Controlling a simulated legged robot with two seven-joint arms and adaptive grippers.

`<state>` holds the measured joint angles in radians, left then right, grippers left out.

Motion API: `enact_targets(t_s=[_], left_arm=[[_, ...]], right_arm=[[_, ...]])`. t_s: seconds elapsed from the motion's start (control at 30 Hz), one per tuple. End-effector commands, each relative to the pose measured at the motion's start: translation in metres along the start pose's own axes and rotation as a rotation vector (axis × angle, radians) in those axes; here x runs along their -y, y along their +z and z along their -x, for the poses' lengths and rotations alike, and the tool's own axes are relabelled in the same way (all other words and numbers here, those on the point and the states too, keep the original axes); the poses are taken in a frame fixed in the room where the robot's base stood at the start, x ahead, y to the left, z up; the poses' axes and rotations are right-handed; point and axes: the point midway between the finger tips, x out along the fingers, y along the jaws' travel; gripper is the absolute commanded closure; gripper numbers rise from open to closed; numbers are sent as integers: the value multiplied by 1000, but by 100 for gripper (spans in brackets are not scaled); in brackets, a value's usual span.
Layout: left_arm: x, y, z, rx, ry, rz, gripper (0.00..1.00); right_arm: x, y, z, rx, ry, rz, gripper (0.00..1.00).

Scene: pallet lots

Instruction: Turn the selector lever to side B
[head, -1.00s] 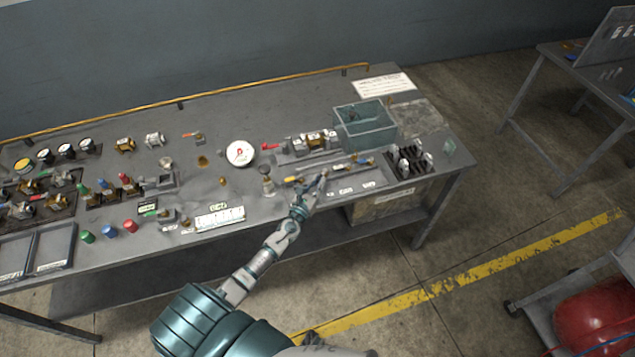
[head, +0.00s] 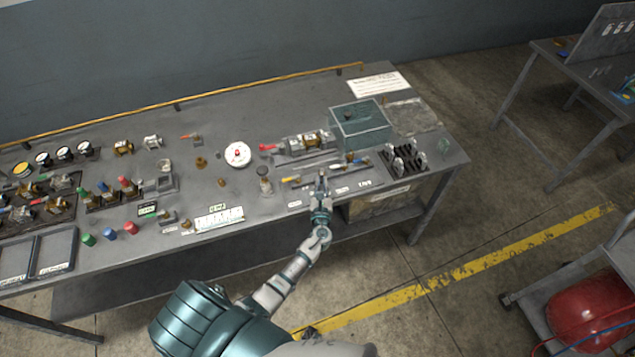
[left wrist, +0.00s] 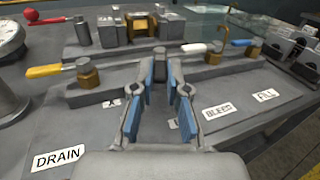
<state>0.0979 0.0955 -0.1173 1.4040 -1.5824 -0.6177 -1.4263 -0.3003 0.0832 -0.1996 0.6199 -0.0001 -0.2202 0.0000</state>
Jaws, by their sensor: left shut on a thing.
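My left gripper (head: 321,177) is over the front strip of the bench's right part. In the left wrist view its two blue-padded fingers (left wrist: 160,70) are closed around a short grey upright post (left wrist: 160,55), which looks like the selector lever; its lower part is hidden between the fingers. A small label, probably A (left wrist: 112,103), lies left of the fingers. Which side the lever points to is unclear. My right gripper is not in view.
A yellow-handled valve (left wrist: 60,69) is left of the gripper. Labels read DRAIN (left wrist: 58,157), BLEED (left wrist: 219,110) and FILL (left wrist: 265,95). A clear bin (head: 358,132) stands behind, right.

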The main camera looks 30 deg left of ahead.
Motion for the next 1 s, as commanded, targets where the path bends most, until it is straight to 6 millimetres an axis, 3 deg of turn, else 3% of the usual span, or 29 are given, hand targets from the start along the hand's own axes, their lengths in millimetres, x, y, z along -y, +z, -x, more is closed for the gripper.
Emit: enact_targets(t_s=[0.5,1.0], left_arm=[[20,-4,-3,-2,314,-1,100],[22,-2,-4,-2,364,0,100]], right_arm=[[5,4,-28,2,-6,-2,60],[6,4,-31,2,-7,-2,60]])
